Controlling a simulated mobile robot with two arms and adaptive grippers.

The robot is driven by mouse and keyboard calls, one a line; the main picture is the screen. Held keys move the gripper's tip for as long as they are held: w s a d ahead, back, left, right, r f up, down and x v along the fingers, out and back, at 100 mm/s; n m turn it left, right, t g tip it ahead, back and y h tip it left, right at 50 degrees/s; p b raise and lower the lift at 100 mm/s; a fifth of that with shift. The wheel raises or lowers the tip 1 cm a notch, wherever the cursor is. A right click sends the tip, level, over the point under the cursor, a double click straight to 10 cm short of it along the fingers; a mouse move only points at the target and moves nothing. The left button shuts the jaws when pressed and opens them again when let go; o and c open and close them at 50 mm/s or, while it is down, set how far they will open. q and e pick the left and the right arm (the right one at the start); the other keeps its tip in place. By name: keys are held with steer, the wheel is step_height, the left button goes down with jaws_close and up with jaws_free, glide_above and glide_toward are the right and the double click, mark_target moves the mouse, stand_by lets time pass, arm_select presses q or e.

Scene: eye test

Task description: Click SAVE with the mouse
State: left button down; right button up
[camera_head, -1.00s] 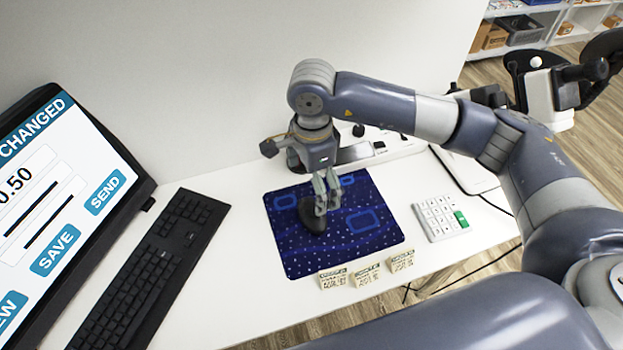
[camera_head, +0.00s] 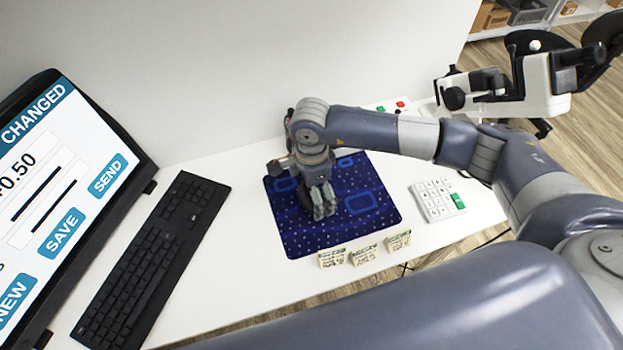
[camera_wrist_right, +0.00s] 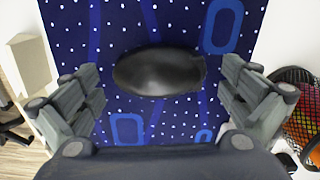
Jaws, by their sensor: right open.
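The black mouse (camera_wrist_right: 158,72) lies on the dark blue patterned mouse pad (camera_head: 375,225). In the right wrist view it sits between the two spread fingers of my right gripper (camera_wrist_right: 160,92), with a gap on each side. In the head view my right gripper (camera_head: 323,203) points down low over the pad and hides most of the mouse. The monitor (camera_head: 134,150) at the left shows the SAVE button (camera_head: 62,233), between SEND (camera_head: 107,176) and NEW (camera_head: 13,300). I see no cursor on the visible part of the screen. My left gripper is out of view.
A black keyboard (camera_head: 150,265) lies between monitor and pad. A white keypad (camera_head: 438,200) with a green key is right of the pad. Several small beige blocks (camera_head: 362,255) stand at the pad's front edge. A white wall (camera_head: 250,60) rises behind the desk.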

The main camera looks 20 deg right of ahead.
steer(key=shift+f, duration=0.3)
steer(key=c, duration=1.2)
steer(key=shift+o, duration=0.2)
